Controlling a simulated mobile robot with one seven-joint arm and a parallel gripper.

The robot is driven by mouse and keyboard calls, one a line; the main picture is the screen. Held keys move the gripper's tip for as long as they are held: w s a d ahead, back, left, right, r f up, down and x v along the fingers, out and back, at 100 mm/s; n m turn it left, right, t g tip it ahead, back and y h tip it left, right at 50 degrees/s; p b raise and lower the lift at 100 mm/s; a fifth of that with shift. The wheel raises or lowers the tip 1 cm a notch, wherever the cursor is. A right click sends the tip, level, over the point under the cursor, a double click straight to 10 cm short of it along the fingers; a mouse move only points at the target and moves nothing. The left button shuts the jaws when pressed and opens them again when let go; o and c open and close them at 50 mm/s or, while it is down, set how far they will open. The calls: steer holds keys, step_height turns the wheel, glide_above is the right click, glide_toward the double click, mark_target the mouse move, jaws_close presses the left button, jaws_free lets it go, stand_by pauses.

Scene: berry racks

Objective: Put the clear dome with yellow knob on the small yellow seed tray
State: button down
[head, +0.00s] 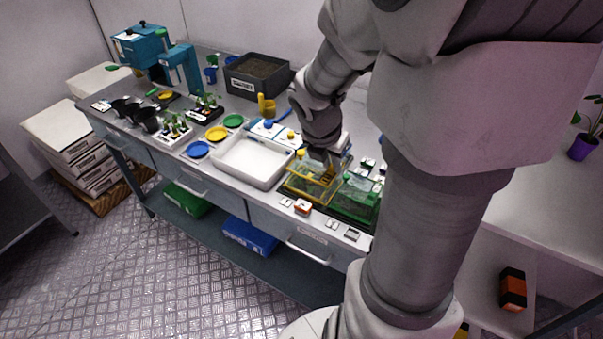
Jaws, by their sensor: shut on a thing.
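A clear box-like cover with yellow edges, which looks like the clear dome (300,187), is at the front of the bench, right of the white tray. My gripper (325,172) reaches down over it from behind and is shut, with something yellow at its fingertips. This appears to be the dome's yellow knob, mostly hidden by the fingers. The small yellow seed tray cannot be told apart from the dome's yellow edges. I cannot tell whether the dome rests on a tray or hangs just above it.
A clear box with green edges (349,211) stands close on the right. The white tray (283,177) is close on the left. Yellow and blue small items stand behind. My arm hides the bench's right part.

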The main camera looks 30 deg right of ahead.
steer(key=w+d+f, duration=0.1)
steer(key=w+d, duration=0.3)
steer(key=w, duration=0.6)
step_height(320, 180, down, 10)
steer(key=b, duration=0.2)
steer(key=shift+d, duration=0.25)
steer(key=shift+f, duration=0.15)
steer(key=c, duration=0.8)
jaws_free()
